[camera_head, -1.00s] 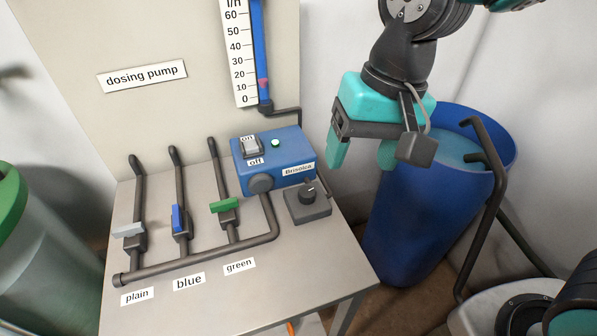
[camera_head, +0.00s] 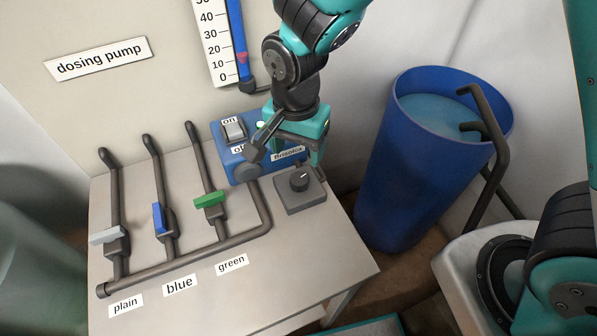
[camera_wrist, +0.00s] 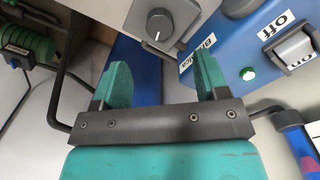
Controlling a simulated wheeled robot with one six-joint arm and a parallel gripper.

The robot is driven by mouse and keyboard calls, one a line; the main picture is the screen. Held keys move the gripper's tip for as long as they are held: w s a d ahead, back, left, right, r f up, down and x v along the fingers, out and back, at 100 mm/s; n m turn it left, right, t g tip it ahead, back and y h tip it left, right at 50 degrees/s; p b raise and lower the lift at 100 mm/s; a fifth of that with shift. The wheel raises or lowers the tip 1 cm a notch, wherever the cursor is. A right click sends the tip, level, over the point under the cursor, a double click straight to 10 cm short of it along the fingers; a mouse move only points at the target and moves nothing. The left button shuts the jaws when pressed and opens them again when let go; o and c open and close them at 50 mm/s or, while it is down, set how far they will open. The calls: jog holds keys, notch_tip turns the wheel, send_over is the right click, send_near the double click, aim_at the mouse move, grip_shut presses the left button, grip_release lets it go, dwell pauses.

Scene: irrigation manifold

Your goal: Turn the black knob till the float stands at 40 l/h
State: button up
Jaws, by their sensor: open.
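The black knob (camera_head: 299,181), round with a pale pointer line, sits on a grey box on the bench, right of the blue pump. In the wrist view the knob (camera_wrist: 158,24) shows beyond the fingertips, in line with the gap. My gripper (camera_head: 300,157) is open and empty above and behind the knob, apart from it; its fingers are partly hidden in the head view. In the wrist view both teal fingers (camera_wrist: 162,72) stand wide apart. The pink float (camera_head: 242,57) in the blue tube stands slightly above the 10 mark of the l/h scale (camera_head: 213,45).
The blue dosing pump (camera_head: 229,158) has an on/off rocker (camera_head: 235,132) and a lit green lamp (camera_wrist: 248,74). Valves with grey, blue and green (camera_head: 210,200) handles stand left. A blue barrel (camera_head: 410,170) stands right of the bench. The bench front is clear.

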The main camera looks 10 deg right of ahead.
aim_at(298, 179)
notch_tip(298, 179, down, 9)
jog(key=shift+r+p, duration=0.1)
jog(key=shift+p, duration=0.4)
jog(key=c, duration=0.9)
